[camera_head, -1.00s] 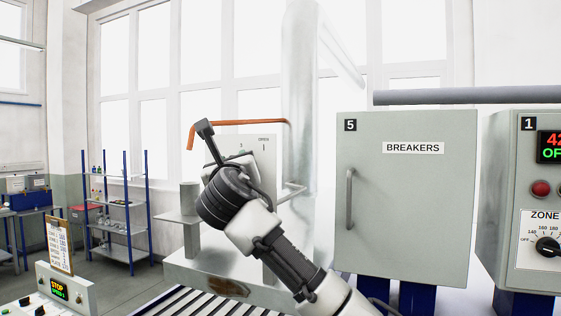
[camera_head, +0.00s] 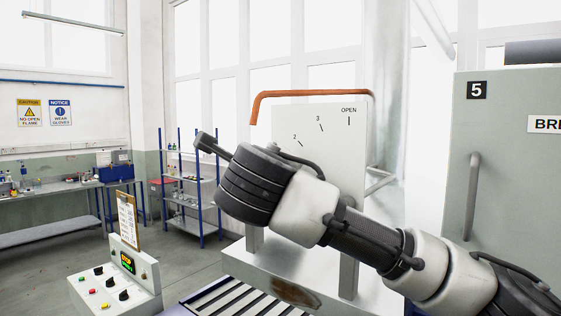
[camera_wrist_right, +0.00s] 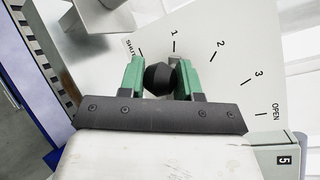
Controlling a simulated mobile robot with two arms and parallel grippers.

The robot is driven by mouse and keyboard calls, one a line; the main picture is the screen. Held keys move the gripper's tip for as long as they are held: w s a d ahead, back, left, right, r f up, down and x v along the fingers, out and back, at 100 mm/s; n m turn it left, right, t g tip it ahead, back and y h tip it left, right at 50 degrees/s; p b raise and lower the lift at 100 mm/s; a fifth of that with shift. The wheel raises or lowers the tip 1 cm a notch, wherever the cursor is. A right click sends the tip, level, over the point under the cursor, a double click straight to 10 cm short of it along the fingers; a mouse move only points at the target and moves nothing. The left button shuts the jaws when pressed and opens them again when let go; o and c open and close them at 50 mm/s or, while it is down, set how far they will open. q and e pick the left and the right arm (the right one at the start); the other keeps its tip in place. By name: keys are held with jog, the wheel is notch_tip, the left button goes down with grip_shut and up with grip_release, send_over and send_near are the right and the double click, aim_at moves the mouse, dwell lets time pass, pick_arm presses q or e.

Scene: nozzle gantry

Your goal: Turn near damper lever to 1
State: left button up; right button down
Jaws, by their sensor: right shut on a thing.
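The damper's pale scale plate (camera_head: 346,150) stands upright in the middle of the head view, with 2, 3 and OPEN readable. In the right wrist view the plate (camera_wrist_right: 213,88) shows SHUT, 1, 2, 3 and OPEN along an arc. My right gripper (camera_wrist_right: 159,77) has its green fingers on either side of the lever's round black knob (camera_wrist_right: 158,79), shut on it. The knob appears below the SHUT and 1 marks; the lever's pivot and exact angle are hidden. In the head view my right wrist covers the lever and plate's lower left. My left gripper is in neither view.
An orange bent pipe (camera_head: 315,94) runs over the plate's top. The grey breaker cabinet (camera_head: 510,160) stands at the right. A roller conveyor (camera_head: 245,301) lies below. A control box (camera_head: 122,283) and a blue-posted shelf (camera_head: 194,190) stand left, with open floor between.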

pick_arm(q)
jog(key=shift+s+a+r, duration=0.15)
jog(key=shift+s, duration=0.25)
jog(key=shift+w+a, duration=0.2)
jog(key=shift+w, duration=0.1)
pick_arm(e)
jog(key=c, duration=1.1)
grip_release()
jog(key=shift+c, duration=0.2)
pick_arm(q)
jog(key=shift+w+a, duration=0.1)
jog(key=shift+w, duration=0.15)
pick_arm(e)
jog(key=o, duration=0.4)
jog(key=shift+w+a+f, duration=0.15)
jog(key=shift+w+f, duration=0.05)
jog(key=shift+c, duration=0.2)
jog(key=shift+s, duration=0.1)
jog(key=shift+s, duration=0.3)
pick_arm(q)
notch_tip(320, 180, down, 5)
jog(key=b, duration=0.5)
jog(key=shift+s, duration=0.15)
pick_arm(e)
jog(key=s+r, duration=0.1)
jog(key=s, duration=0.8)
jog(key=shift+s+a+r, duration=0.4)
